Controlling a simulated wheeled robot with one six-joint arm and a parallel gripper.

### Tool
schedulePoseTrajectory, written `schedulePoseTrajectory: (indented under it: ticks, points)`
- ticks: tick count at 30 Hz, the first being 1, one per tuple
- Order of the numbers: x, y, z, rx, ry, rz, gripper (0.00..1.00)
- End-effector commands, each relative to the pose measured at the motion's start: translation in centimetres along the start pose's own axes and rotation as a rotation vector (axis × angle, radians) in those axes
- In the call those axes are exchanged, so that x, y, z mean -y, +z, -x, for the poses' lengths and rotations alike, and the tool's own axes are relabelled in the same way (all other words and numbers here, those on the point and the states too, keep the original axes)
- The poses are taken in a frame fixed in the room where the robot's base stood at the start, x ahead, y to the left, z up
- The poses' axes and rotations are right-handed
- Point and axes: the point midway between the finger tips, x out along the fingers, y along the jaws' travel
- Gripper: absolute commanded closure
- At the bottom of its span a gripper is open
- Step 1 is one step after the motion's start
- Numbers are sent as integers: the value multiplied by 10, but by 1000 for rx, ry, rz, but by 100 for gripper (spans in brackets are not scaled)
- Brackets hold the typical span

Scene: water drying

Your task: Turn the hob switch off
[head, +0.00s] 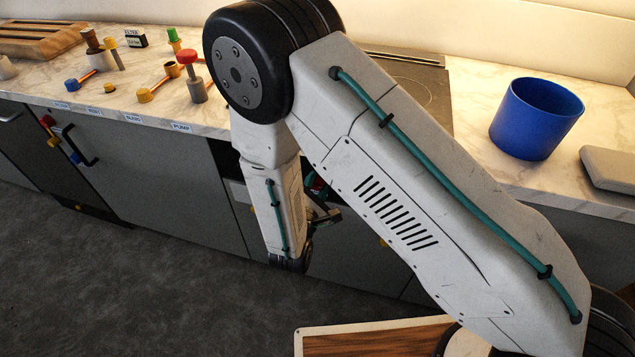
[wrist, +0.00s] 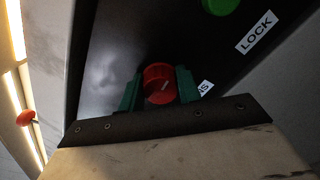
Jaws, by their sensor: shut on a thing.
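In the wrist view a round red knob (wrist: 158,83) with a pale pointer line sits on a dark panel (wrist: 110,55). My gripper (wrist: 159,86) has one green finger on each side of the knob and is shut on it. A label beside the right finger is partly hidden, so I cannot read which switch this is. A green knob (wrist: 221,4) and a label reading LOCK (wrist: 257,32) are farther up the panel. In the head view my arm hides most of the cabinet front around the gripper.
The marble counter (head: 480,140) holds a blue bin (head: 537,118), a grey block (head: 612,168) and several coloured valves and handles at left. The dark hob (head: 425,90) is partly behind my arm. A wooden board (head: 370,338) is at the bottom. Open floor (head: 130,270) lies at left.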

Motion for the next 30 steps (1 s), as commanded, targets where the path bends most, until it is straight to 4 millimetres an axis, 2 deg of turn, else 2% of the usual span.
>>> schedulePoseTrajectory:
  ticks: [9, 22, 23, 24, 25, 30]
  points:
    - [1, -1, 1, -2, 0, -77, 89]
    - [1, 0, 1, -3, -1, -84, 89]
    - [1, 0, 1, -3, -1, -84, 61]
    - [1, 0, 1, -2, -1, -84, 50]
    - [1, 0, 1, -2, -1, -84, 45]
    - [1, 0, 0, -1, -1, -84, 45]
